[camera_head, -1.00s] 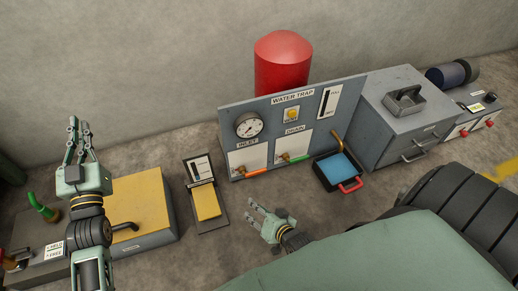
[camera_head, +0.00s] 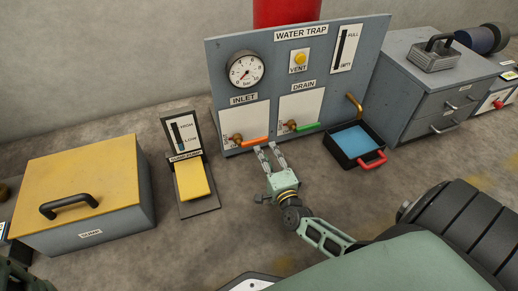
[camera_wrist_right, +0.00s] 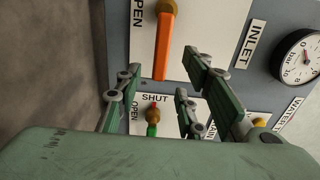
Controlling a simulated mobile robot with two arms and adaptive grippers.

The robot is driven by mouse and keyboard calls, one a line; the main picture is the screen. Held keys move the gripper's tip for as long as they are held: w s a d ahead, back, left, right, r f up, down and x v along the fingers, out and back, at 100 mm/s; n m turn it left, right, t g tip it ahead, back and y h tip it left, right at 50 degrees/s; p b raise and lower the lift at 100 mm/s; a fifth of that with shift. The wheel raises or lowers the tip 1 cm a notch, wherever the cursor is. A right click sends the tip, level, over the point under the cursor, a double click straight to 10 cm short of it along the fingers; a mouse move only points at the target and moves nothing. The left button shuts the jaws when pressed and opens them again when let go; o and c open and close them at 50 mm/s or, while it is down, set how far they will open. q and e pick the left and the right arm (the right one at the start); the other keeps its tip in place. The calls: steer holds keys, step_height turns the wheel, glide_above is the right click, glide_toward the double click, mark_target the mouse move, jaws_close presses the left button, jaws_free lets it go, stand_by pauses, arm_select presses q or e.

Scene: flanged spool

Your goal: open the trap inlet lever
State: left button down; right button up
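The orange inlet lever (camera_head: 255,141) lies level on the panel below the INLET label, pointing right from its brass valve (camera_head: 236,139). In the right wrist view the orange lever (camera_wrist_right: 165,45) hangs between the spread fingers, with an OPEN label beside it. My right gripper (camera_head: 269,147) is open in front of the panel, with its fingertips near the lever's free end. It also shows open in the right wrist view (camera_wrist_right: 162,72). I cannot tell whether a finger touches the lever.
The green drain lever (camera_head: 307,127) sits close to the right. A black tray (camera_head: 341,158) with blue water and a red handle stands beyond it. The sump pump pedal (camera_head: 192,180) and yellow-lidded box (camera_head: 80,180) are at left.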

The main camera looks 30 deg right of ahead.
mark_target(260, 143)
steer(key=b+x, duration=0.3)
steer(key=x, duration=0.4)
steer(key=shift+w, duration=0.3)
steer(key=shift+c, duration=0.5)
jaws_close()
